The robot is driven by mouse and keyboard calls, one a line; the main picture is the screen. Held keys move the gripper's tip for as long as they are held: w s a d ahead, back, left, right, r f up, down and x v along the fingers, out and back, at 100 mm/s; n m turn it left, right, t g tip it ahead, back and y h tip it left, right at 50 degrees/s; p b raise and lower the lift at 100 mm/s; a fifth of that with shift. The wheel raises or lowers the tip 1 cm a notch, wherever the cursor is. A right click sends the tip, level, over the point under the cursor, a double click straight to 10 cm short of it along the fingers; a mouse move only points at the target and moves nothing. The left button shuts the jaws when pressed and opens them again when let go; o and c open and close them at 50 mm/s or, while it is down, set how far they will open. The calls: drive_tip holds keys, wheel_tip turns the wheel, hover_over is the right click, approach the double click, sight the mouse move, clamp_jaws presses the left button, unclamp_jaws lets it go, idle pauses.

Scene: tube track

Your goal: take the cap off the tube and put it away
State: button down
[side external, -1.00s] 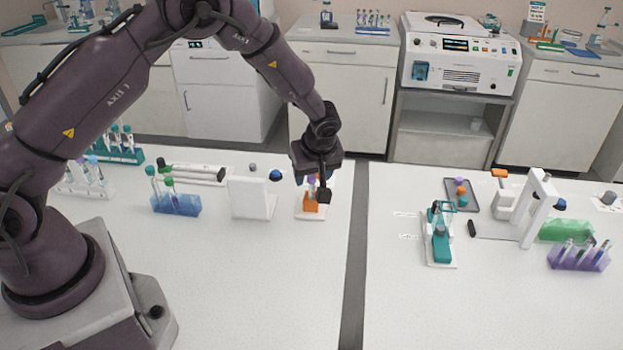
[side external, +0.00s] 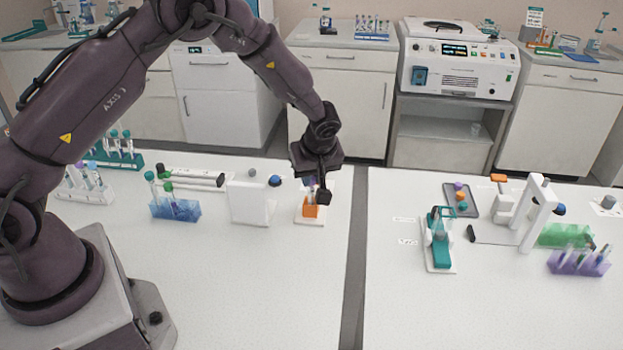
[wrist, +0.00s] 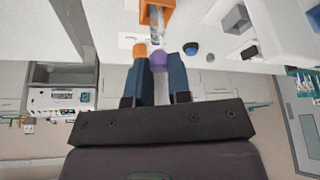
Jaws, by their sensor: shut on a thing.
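The purple cap (wrist: 159,58) is between the two fingers of my gripper (wrist: 161,78) in the wrist view, and the gripper is shut on it. The clear tube (wrist: 155,38) is in line with the cap and stands in an orange holder (wrist: 155,12). I cannot tell whether cap and tube still touch. In the side view my gripper (side external: 317,190) is just above the orange holder (side external: 311,211), which is on a white base. There the fingers largely hide the cap and tube.
A white block-like stand (side external: 250,203) and a blue knob (side external: 275,181) are left of the holder. A blue tube rack (side external: 175,211) stands further left. A dark tray with coloured caps (side external: 461,198) lies on the right bench, across a gap (side external: 354,270). The front of the near bench is clear.

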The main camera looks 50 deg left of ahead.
drive_tip(key=r, duration=0.3)
drive_tip(key=shift+s, duration=0.3)
drive_tip(key=s+d+r, duration=0.1)
drive_tip(key=s+r, duration=1.1)
drive_tip(key=s, duration=0.1)
drive_tip(key=shift+s+d, duration=0.2)
drive_tip(key=shift+d, duration=0.15)
